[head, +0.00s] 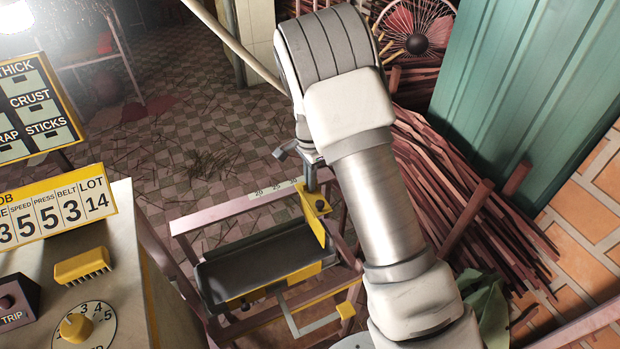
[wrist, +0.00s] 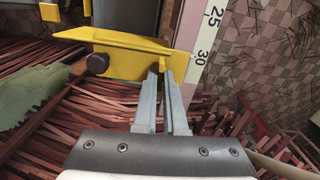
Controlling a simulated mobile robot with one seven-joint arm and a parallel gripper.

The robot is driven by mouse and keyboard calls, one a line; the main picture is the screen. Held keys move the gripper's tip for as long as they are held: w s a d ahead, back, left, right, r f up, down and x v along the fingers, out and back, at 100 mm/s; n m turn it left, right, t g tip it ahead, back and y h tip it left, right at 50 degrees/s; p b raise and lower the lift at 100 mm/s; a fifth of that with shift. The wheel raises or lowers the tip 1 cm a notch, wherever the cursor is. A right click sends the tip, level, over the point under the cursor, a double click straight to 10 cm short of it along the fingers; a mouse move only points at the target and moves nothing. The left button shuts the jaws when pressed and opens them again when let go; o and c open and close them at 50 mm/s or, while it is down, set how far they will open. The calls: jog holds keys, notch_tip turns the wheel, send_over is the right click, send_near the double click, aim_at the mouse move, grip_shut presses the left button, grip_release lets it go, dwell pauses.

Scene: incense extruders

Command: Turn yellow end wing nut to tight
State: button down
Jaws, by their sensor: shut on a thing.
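The yellow end stop (head: 312,203) stands at the far right end of the belt frame, beside the numbered rail. In the wrist view its yellow plate (wrist: 125,62) carries a dark round knob (wrist: 97,63) on the left. My gripper (wrist: 161,73) points at the right edge of that plate, close to the rail. Its two fingers are nearly together, shut on a small yellow wing nut (wrist: 161,63), mostly hidden between the fingertips. In the head view my gripper (head: 310,187) comes down over the end stop, and the wing nut cannot be made out there.
The white scale (wrist: 205,45) runs along the rail by the fingers. The dark belt (head: 255,265) lies in front of the end stop. Bundles of reddish sticks (head: 470,205) fill the floor at right. A control box (head: 150,300) with a dial stands at left.

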jog(key=shift+m, duration=0.4)
jog(key=c, duration=1)
grip_release()
jog(key=shift+r+p, duration=0.45)
jog(key=shift+r, duration=8.3)
